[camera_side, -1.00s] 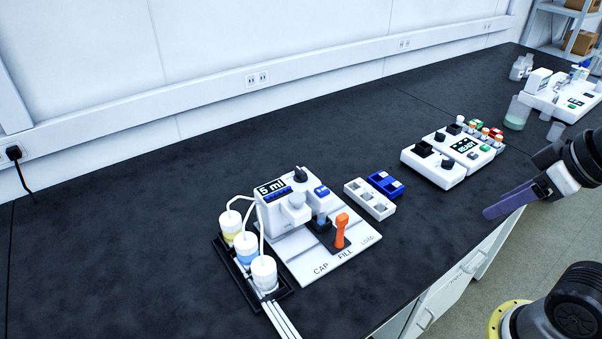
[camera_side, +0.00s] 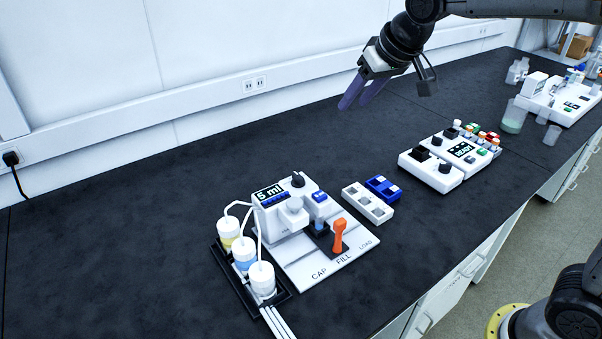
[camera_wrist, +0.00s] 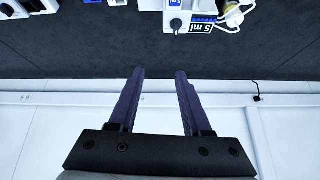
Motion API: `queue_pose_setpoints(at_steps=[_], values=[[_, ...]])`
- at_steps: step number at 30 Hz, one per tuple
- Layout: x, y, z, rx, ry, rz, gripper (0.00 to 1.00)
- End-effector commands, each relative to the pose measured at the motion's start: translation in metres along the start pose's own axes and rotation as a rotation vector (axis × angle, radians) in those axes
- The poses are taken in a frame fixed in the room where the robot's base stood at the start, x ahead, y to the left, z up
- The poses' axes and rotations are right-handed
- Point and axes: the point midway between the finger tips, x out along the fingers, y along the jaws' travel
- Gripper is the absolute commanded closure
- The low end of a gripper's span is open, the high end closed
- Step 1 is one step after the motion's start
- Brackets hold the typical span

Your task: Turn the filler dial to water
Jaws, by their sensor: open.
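The filler (camera_side: 285,208) is a white machine on the black bench, with a small screen (camera_side: 268,190) reading "5 ml". A black dial (camera_side: 298,180) sits on its top beside the screen. Which setting the dial points to is too small to tell. My gripper (camera_side: 352,102) is in the air behind and above the filler, near the wall. Its two purple fingers are apart and empty, and they also show in the wrist view (camera_wrist: 160,75).
Three capped bottles (camera_side: 245,258) with tubes stand in a black rack left of the filler. An orange lever (camera_side: 339,235) rises from its base plate. A white rack (camera_side: 367,203) and blue rack (camera_side: 383,188) lie to the right, then a white device (camera_side: 448,160). The bench behind the filler is clear.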

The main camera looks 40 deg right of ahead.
Motion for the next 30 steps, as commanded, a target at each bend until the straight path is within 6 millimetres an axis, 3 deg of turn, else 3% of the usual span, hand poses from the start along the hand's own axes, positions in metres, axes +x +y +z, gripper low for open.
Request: queue_pose_setpoints(at_steps=[1, 3, 9, 20, 30], values=[[0.024, -0.010, -0.007, -0.012, -0.025, 0.000, 0.51], [0.050, -0.021, -0.013, -0.027, -0.052, 0.000, 0.51], [0.109, -0.042, -0.005, -0.068, -0.134, 0.005, 0.51], [0.148, -0.048, 0.012, -0.083, -0.175, 0.008, 0.51], [0.214, -0.046, 0.023, -0.083, -0.174, 0.008, 0.51]])
